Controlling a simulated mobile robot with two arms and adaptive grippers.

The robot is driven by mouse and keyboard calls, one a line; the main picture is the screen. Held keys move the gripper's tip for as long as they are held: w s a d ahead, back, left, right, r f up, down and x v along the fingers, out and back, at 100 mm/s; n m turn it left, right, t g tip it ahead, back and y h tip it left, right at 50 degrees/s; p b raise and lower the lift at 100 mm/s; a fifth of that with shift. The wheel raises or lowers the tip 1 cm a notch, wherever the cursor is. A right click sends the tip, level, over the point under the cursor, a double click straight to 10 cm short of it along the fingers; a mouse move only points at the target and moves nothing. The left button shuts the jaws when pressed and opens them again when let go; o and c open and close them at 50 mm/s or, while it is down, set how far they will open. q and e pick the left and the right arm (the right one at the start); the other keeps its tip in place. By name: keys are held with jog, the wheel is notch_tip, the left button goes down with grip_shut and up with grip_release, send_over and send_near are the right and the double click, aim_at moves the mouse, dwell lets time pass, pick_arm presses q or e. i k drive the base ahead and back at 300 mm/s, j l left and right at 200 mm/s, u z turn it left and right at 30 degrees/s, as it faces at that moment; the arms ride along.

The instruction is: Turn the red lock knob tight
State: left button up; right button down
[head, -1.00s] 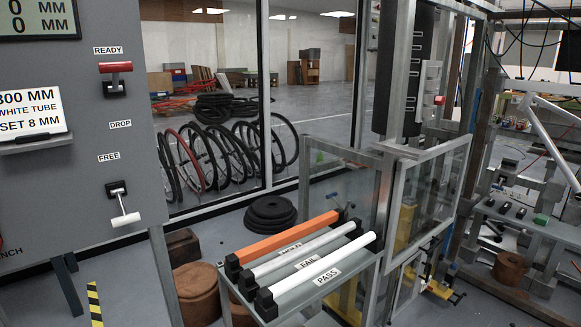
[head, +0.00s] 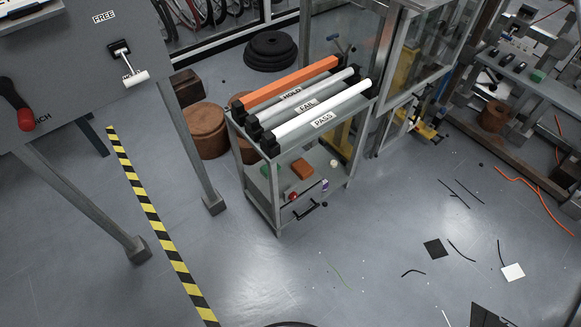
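No part that I can surely name as the red lock knob shows in the head view. One small red round thing (head: 290,196) is on the lower shelf of the cart, too small to identify. A red-ended black lever (head: 24,118) is on the grey panel at the left, beside a partly hidden label ending in "CH". Neither of my grippers is in view.
Yellow-black tape (head: 150,212) crosses the floor. Scraps lie on the right; the middle floor is mostly clear.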

aim_at(293, 195)
jog(key=u, duration=0.3)
jog(key=i+l+u, duration=0.1)
jog(key=l+u, duration=0.3)
jog(key=i+l+u, duration=0.1)
jog(key=l+u, duration=0.55)
jog(key=u, duration=0.2)
